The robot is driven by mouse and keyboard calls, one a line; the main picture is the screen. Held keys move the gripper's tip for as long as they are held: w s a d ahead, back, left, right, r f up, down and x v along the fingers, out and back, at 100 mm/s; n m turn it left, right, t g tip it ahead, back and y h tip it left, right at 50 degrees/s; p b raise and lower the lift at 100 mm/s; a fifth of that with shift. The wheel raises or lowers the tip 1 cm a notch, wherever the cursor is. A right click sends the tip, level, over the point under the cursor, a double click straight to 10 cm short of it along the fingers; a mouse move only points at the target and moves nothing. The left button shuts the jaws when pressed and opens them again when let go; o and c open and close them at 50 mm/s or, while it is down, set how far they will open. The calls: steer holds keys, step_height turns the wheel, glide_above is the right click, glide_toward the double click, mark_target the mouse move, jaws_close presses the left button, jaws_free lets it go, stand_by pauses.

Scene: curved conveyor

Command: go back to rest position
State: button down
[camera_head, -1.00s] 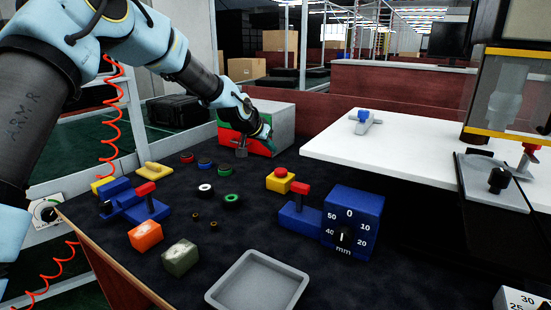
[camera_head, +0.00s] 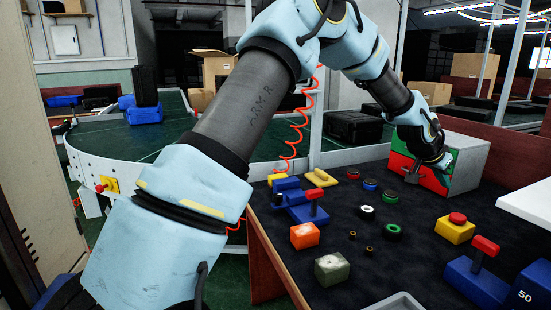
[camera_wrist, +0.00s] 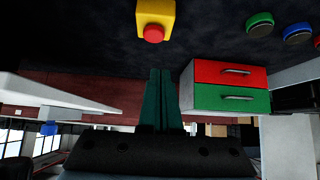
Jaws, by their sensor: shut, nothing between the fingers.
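My gripper (camera_head: 412,174) is at the end of my arm, in front of the drawer box at the right of the head view. Its fingers show in the wrist view (camera_wrist: 161,100), shut together with nothing between them. The drawer box (camera_head: 466,165) is grey with a red and a green drawer front. In the wrist view the red drawer (camera_wrist: 230,72) and the green drawer (camera_wrist: 231,98) look shut, each with a metal handle, just right of the fingers. Whether the fingers touch the box cannot be told.
On the dark table (camera_head: 330,195) stand a yellow block with a red button (camera_head: 455,228), several coloured rings, an orange block (camera_head: 304,236), a green-grey block (camera_head: 332,267) and blue fixtures with red handles. A curved conveyor (camera_head: 95,150) is at the left. A grey tray (camera_head: 398,302) is at the front edge.

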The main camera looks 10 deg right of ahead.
steer(key=w+a+n+t+y+p, duration=0.1)
steer(key=w+a+n+y, duration=0.2)
steer(key=a, duration=1.4)
steer(key=w+a+n+y+p, duration=0.1)
steer(key=w+a+n+y, duration=0.2)
steer(key=a, duration=1.5)
steer(key=s+a+n+g+y, duration=0.1)
steer(key=s+a+n, duration=0.2)
steer(key=a, duration=0.9)
steer(key=s+a+n+g+y+p, duration=0.1)
steer(key=s+a+n, duration=0.3)
steer(key=s+a, duration=0.6)
steer(key=shift+s+a+f+n, duration=0.15)
steer(key=shift+a+f+n, duration=0.2)
steer(key=shift+a, duration=0.9)
